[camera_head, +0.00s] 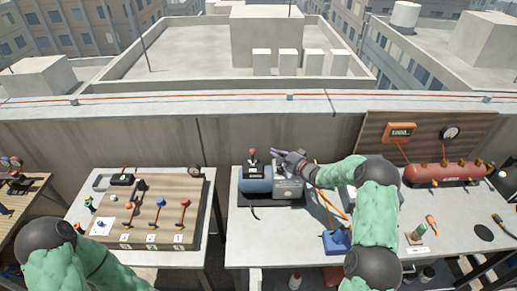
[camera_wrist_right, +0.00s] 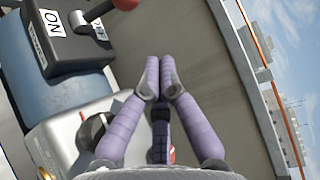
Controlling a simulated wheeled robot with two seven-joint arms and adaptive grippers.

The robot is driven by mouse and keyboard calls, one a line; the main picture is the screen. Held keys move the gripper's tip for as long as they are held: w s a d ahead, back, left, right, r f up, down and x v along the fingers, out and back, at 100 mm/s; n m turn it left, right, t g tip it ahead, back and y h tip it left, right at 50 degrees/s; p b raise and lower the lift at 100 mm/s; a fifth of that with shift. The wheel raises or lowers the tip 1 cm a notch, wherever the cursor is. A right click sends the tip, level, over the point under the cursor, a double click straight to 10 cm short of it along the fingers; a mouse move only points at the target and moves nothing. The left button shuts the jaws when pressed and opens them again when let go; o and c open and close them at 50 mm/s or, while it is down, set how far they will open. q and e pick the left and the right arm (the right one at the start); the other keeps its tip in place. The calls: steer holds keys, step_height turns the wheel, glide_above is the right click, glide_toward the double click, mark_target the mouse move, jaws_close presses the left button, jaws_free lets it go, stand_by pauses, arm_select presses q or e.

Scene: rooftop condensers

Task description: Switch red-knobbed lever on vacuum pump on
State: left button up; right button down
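The vacuum pump (camera_head: 257,181) has a blue body and a light box at its right end; it stands at the left end of the middle bench. Its dark switch box (camera_head: 253,170) carries the red-knobbed lever (camera_head: 252,153), which stands roughly upright in the head view. In the right wrist view the red knob (camera_wrist_right: 125,4) is cut by the top edge, near an "ON" label and a second, partly hidden label. My right gripper (camera_head: 276,152) is just right of the lever, apart from it. Its fingers (camera_wrist_right: 160,66) are together and empty. My left gripper is out of view.
A left table (camera_head: 81,208) holds a wooden board (camera_head: 160,210) with several small levers. Right on the bench are a blue container (camera_head: 337,241) and a red tank (camera_head: 443,173). A concrete parapet (camera_head: 290,140) runs behind. Orange hose and cables lie near my right forearm.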

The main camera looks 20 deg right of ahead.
steer(key=shift+w+a+f, duration=0.15)
steer(key=shift+w+a, duration=0.05)
steer(key=shift+w, duration=0.3)
steer(key=shift+w+a+f, duration=0.1)
steer(key=shift+w+a, duration=1.1)
steer(key=shift+a, duration=0.2)
steer(key=shift+w+a+f, duration=0.1)
steer(key=shift+w+a, duration=1.05)
steer(key=shift+a, duration=0.25)
steer(key=shift+b, duration=0.4)
